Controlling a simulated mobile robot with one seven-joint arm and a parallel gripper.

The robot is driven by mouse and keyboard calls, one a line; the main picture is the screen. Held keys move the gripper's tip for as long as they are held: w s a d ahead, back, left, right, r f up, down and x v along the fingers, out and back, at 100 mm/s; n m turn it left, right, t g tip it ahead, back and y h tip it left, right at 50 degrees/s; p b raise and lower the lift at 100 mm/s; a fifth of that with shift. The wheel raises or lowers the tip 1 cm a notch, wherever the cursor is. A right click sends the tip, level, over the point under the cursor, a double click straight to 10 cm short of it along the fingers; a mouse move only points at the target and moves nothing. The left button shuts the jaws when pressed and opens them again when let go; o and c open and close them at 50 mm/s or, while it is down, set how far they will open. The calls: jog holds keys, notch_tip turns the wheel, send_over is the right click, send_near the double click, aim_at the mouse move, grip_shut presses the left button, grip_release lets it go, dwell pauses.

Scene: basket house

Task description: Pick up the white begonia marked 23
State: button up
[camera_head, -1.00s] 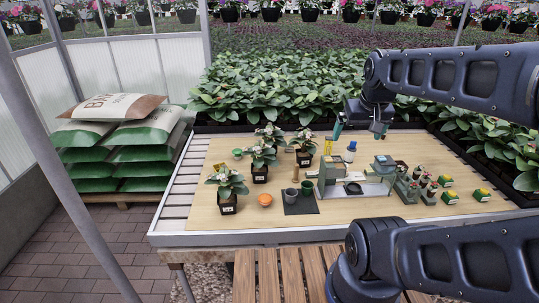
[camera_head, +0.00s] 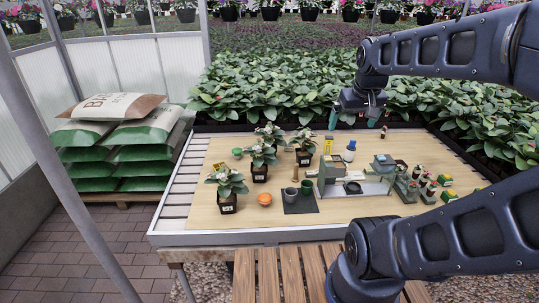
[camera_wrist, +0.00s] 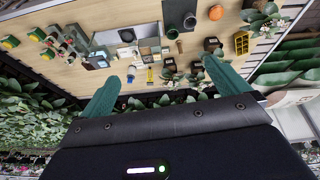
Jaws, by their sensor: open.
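Several white-flowered begonias in black pots stand on the left half of the wooden tabletop (camera_head: 330,215): one at the front left (camera_head: 227,190), one behind it (camera_head: 259,158), one at the back (camera_head: 270,135) and one to the right (camera_head: 304,146). Their pots carry small labels; I cannot read which is 23. My gripper (camera_head: 359,121) is open and empty above the back of the table, to the right of the begonias. In the wrist view its green fingers (camera_wrist: 161,72) are spread apart with nothing between them. The pots there are partly cut off or hidden by the fingers.
Dark cups on a mat (camera_head: 300,207), a grey station (camera_head: 338,175), a blue-topped bottle (camera_head: 349,151) and small green-yellow boxes (camera_head: 449,195) fill the middle and right. Dense plants (camera_head: 270,85) border the back.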

jog(key=w+a+r+n+g, duration=0.1)
jog(key=w+a+n, duration=0.25)
jog(key=w, duration=1.25)
jog(key=n+g, duration=0.3)
jog(key=n, duration=1)
send_over(269, 153)
jog(key=w, duration=0.4)
jog(key=shift+m, duration=0.25)
jog(key=f, duration=3.4)
jog(key=shift+s+d+f, duration=0.1)
jog(key=shift+d+f, duration=0.15)
jog(key=shift+d, duration=0.1)
jog(key=shift+a+f, duration=0.1)
jog(key=shift+f, duration=0.15)
notch_tip(269, 153, down, 11)
jog(key=shift+r, duration=0.15)
jog(key=c, duration=1.2)
